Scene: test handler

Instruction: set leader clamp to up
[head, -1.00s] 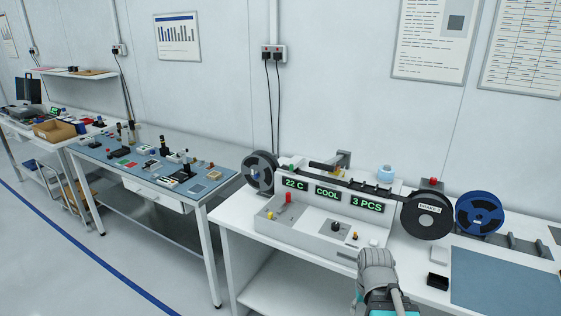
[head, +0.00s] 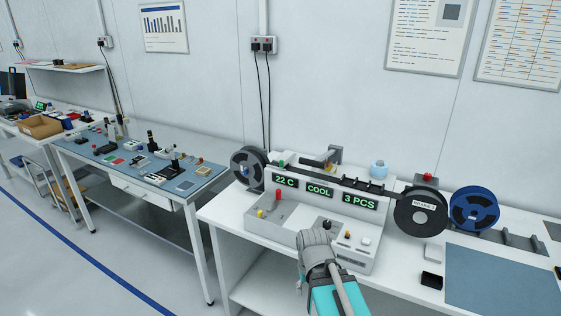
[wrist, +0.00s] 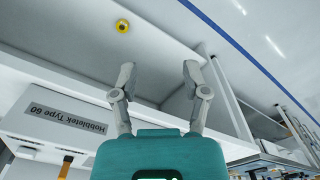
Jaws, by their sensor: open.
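The test handler (head: 352,262) is a pale grey machine on the white bench, with displays reading 22 C, COOL and 3 PCS. A red upright lever (head: 277,195) and a yellow knob (head: 261,213) stand at its left part. I cannot tell which part is the leader clamp; none is labelled so legibly. My gripper is open and empty in the wrist view (wrist: 158,71), its fingers apart. In the head view my wrist is in front of the handler's middle and hides the fingers and part of the front. The handler's labelled front (wrist: 45,120) shows in the wrist view.
A black reel (head: 421,212) and a blue reel (head: 474,209) stand right of the handler, and another reel (head: 248,169) at its left end. A small black box (head: 432,281) and a grey-blue mat (head: 503,284) lie on the bench at right. Another workbench (head: 137,164) stands left.

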